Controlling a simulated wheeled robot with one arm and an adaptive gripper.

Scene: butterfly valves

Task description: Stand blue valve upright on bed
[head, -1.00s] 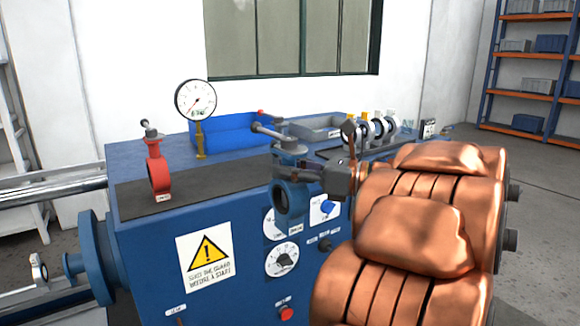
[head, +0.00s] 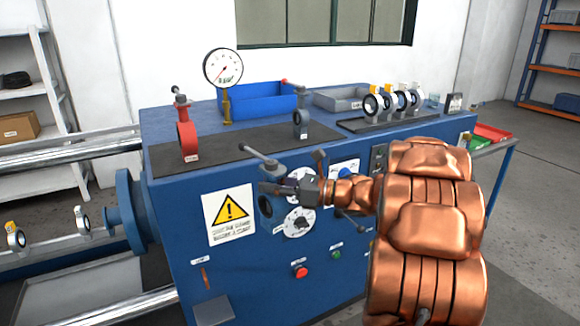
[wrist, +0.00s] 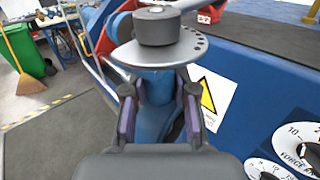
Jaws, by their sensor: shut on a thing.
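The blue valve (head: 266,206) hangs in my gripper (head: 287,188), ring down and lever handle up, in front of the blue machine's face and below its top edge. In the wrist view, my gripper (wrist: 160,108) is shut around the valve's blue neck (wrist: 157,88), below a grey notched disc and dark hub. The disc and fingers hide part of the ring. The dark top strip of the machine bed (head: 245,142) lies behind and above the valve. A red valve (head: 187,139) and a grey valve (head: 301,121) stand upright on it.
A pressure gauge (head: 222,68) and a blue bin (head: 257,99) stand behind the strip. A grey tray (head: 340,99) and a row of white ring valves (head: 392,101) are at the right. The strip is clear between the red and grey valves.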

